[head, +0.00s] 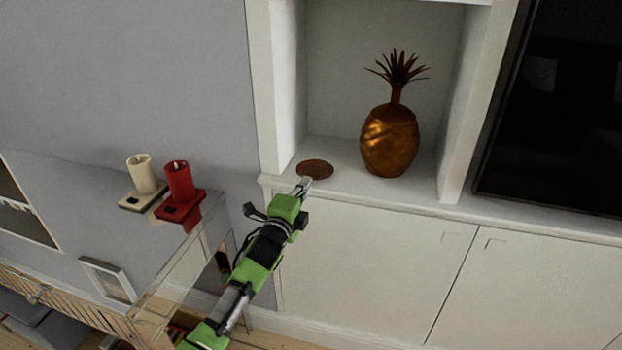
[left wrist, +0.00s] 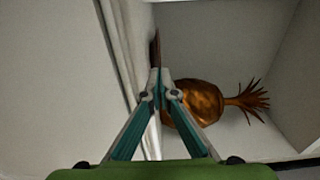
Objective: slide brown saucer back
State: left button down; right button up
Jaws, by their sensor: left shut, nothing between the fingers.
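The brown saucer (head: 316,169) lies flat on the white shelf ledge, toward its left front, in the head view. In the left wrist view the saucer (left wrist: 155,48) shows edge-on as a thin brown strip just beyond the fingertips. My left gripper (head: 303,184) is shut and empty, its tips at the front edge of the saucer. The left wrist view shows the two fingertips (left wrist: 160,73) together. I cannot tell whether they touch the saucer. My right gripper is in neither view.
A golden pineapple ornament (head: 390,140) stands on the shelf right of the saucer. The niche's left wall (head: 283,80) rises beside the saucer. The shelf behind the saucer is clear. A red candle (head: 179,181) and a cream candle (head: 141,173) stand on a glass table at left.

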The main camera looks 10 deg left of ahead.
pick_arm(q)
jog(key=shift+w, duration=0.35)
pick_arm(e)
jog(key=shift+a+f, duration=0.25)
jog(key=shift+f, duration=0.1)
pick_arm(q)
jog(key=shift+w+d+f+b, duration=0.1)
jog(key=shift+w+b, duration=0.2)
jog(key=shift+b, duration=0.15)
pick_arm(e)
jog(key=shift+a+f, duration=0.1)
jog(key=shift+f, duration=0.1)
pick_arm(q)
jog(key=shift+w, duration=0.2)
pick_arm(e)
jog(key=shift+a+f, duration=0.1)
